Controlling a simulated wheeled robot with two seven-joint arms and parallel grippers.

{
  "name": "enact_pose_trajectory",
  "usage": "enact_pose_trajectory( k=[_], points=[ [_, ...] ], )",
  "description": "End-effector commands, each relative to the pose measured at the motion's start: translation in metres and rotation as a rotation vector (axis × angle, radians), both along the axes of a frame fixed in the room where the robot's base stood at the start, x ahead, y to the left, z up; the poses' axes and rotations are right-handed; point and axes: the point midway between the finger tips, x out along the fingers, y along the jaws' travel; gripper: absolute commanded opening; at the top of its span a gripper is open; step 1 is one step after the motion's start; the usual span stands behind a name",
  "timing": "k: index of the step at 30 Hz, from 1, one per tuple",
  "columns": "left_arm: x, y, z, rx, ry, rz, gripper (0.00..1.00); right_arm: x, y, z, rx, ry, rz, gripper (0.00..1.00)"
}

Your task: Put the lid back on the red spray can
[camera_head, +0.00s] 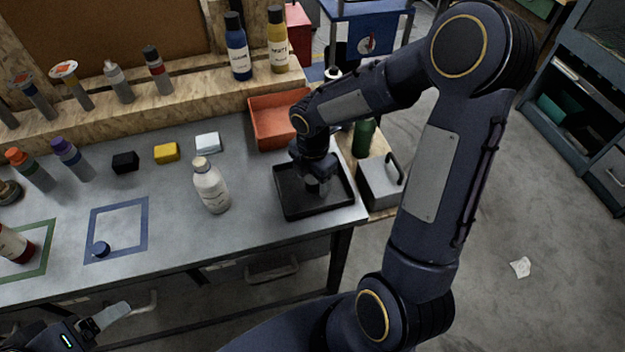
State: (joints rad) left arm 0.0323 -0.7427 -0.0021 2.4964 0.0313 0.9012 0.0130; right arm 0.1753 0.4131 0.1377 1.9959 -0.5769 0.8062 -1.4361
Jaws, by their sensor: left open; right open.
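A red can with a pale label (14,246) is at the left edge, within the green taped square (48,262). It is partly cut off, so its top is unclear. My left gripper (104,320) is open at the bottom left, in front of the table edge and apart from both. My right gripper (318,187) is open, pointing down over the black tray (291,211); its arm hides part of the tray.
A white bottle (210,188) stands mid-table. Black (125,162), yellow (166,153) and white (207,142) blocks lie behind it. An orange bin (270,117) is at the back right. Several bottles stand at the left and on the wooden shelf. The front middle is clear.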

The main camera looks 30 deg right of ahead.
Motion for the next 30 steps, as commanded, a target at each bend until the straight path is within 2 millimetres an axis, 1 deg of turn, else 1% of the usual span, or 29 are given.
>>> enact_pose_trajectory(
  k=[4,5,15,24,26,30],
  points=[
    [0.0,0.0,0.0,0.0,0.0,0.0,0.78,0.0,0.0,0.0,0.0,0.0,0.0,0.6],
    [0.0,0.0,0.0,0.0,0.0,0.0,0.78,0.0,0.0,0.0,0.0,0.0,0.0,0.59],
    [0.0,0.0,0.0,0.0,0.0,0.0,0.78,0.0,0.0,0.0,0.0,0.0,0.0,0.14],
    [0.0,0.0,0.0,0.0,0.0,0.0,0.78,0.0,0.0,0.003,-0.001,-0.001,0.0,0.13],
    [0.0,0.0,0.0,0.0,0.0,0.0,0.78,0.001,0.0,0.006,-0.001,-0.002,0.0,0.13],
    [0.0,0.0,0.002,0.0,0.0,0.0,0.78,0.001,0.0,0.021,-0.001,-0.005,0.0,0.13]
  ],
)
